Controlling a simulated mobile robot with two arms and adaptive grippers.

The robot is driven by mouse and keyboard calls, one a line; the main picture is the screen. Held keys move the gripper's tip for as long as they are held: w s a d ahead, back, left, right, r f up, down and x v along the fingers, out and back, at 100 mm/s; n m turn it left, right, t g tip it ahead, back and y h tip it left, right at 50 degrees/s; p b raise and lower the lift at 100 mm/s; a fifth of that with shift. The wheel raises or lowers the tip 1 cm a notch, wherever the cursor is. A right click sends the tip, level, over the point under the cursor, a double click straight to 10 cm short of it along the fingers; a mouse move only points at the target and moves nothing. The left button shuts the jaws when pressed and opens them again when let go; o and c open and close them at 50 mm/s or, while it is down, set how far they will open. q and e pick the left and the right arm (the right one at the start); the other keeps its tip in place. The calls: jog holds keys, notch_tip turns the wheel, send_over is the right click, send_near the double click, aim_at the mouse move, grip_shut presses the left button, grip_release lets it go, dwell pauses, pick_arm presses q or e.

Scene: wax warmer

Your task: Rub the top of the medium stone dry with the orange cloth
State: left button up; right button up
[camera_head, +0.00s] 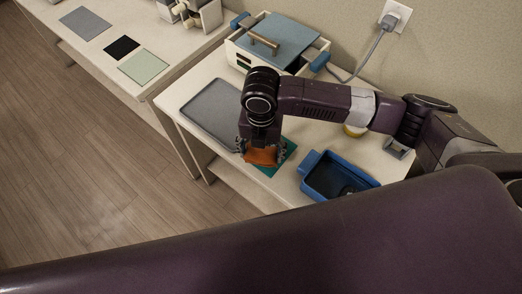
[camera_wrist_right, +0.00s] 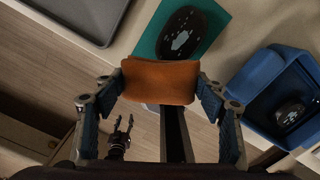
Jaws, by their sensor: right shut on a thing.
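My right gripper (camera_head: 263,152) is shut on the orange cloth (camera_head: 260,157), which in the right wrist view (camera_wrist_right: 160,82) spans between its two fingers. A dark oval stone (camera_wrist_right: 182,34) with a pale shiny patch on top lies on a teal mat (camera_wrist_right: 216,14), just beyond the cloth. The cloth looks apart from the stone in the wrist view. In the head view the gripper and cloth hide this stone, and only part of the teal mat (camera_head: 288,155) shows. My left gripper (camera_wrist_right: 119,131) shows small in the wrist view, its fingers apart and empty.
A blue tub (camera_head: 313,158) holding a dark stone (camera_wrist_right: 290,113) stands right of the mat. A grey tray (camera_head: 211,105) lies to the left. The white warmer (camera_head: 276,45) with a blue-grey lid stands behind, cabled to a wall socket (camera_head: 395,16). A side counter (camera_head: 110,45) holds flat mats.

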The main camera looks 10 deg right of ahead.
jog(key=shift+f+b, duration=0.3)
jog(key=shift+f, duration=0.5)
dwell(0.7)
jog(key=shift+d, duration=0.1)
jog(key=shift+w+d, duration=0.85)
jog(key=shift+d, duration=0.15)
jog(key=shift+w+d, duration=0.8)
jog(key=shift+d, duration=0.2)
jog(key=shift+w+d, duration=0.85)
jog(key=shift+d, duration=0.25)
jog(key=shift+w+d, duration=0.85)
jog(key=shift+d, duration=0.2)
